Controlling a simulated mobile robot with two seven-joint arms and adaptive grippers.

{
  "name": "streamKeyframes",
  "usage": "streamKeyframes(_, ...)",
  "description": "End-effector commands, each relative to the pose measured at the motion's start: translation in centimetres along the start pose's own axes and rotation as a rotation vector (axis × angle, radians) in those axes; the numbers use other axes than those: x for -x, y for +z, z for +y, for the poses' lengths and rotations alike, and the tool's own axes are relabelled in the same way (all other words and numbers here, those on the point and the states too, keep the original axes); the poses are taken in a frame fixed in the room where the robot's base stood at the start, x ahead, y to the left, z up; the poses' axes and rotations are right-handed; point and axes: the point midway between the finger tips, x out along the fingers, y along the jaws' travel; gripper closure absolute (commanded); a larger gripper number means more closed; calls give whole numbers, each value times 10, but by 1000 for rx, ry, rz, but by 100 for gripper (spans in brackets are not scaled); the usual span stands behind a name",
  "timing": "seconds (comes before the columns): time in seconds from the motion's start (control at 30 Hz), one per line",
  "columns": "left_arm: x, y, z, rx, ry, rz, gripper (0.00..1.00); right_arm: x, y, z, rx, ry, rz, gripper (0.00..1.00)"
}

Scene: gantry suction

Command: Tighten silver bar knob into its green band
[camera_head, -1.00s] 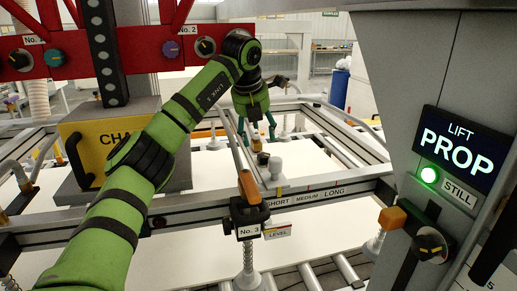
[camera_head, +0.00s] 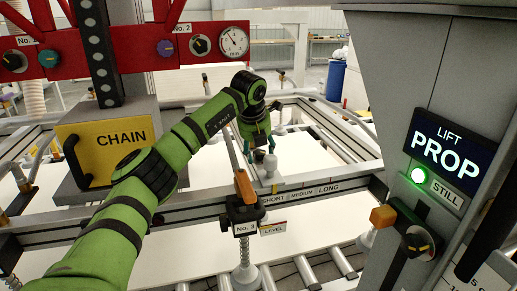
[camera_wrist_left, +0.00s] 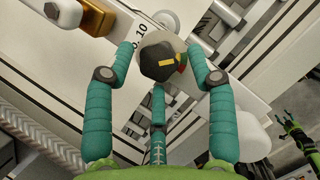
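A round silver knob with a dark face and a yellow bar mark (camera_wrist_left: 163,60) sits between the teal fingertips of my left gripper (camera_wrist_left: 161,50) in the left wrist view. A small red, yellow and green strip (camera_wrist_left: 182,59) shows at its right edge. The fingers stand spread on both sides of the knob; I cannot tell whether they touch it. In the head view my left gripper (camera_head: 260,147) points down over a small fixture behind the front rail, and the knob is largely hidden. My right gripper (camera_wrist_left: 294,133) shows small at the right of the wrist view, fingers apart.
The grey front rail (camera_head: 300,193) carries a No. 3 clamp with an orange handle (camera_head: 245,187). A white ball-topped post (camera_head: 270,163) stands close beside the left gripper. A yellow CHAIN box (camera_head: 107,141), red panel (camera_head: 130,48) and LIFT PROP pillar (camera_head: 400,90) flank the area.

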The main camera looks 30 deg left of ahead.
Motion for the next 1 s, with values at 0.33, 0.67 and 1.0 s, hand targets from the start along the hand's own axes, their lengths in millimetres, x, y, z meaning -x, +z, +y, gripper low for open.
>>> streamKeyframes(0.33,-1,-1,1,-30,-12,5,91,0,0,0,0,0,0,42)
streamKeyframes(0.67,-2,-3,1,-179,-74,11,92,0,0,0,1,0,0,42)
streamKeyframes(1.0,-3,-3,1,-177,-72,12,38,0,0,0,1,0,-1,42)
